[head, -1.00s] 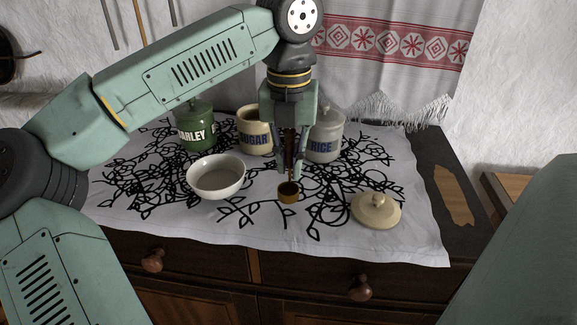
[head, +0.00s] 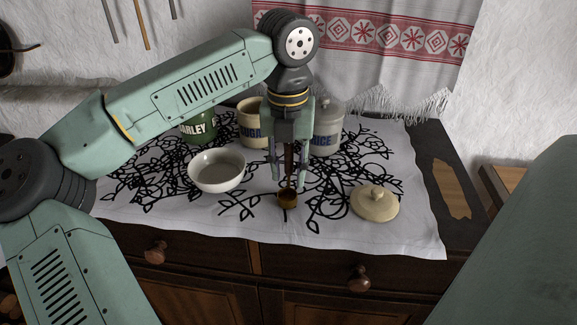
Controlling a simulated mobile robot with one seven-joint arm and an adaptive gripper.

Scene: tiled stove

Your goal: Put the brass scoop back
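The brass scoop (head: 287,199) is upright, bowl end down, low over or on the white cloth near its front middle; I cannot tell if it touches. Its dark handle rises between the fingers of my gripper (head: 289,184). The fingers are spread, with a gap visible on each side of the handle. Behind are a cream SUGAR canister (head: 250,122), partly hidden by my gripper and with no lid seen on it, a grey RICE canister (head: 327,128) and a green BARLEY canister (head: 198,127), partly covered by my arm. A cream lid (head: 374,204) lies on the cloth at right.
A white bowl (head: 217,171) stands left of the scoop. The patterned cloth (head: 420,235) covers most of the dark wooden cabinet (head: 210,247). Clear cloth lies between scoop and lid. A red-and-white hanging (head: 400,40) covers the wall behind.

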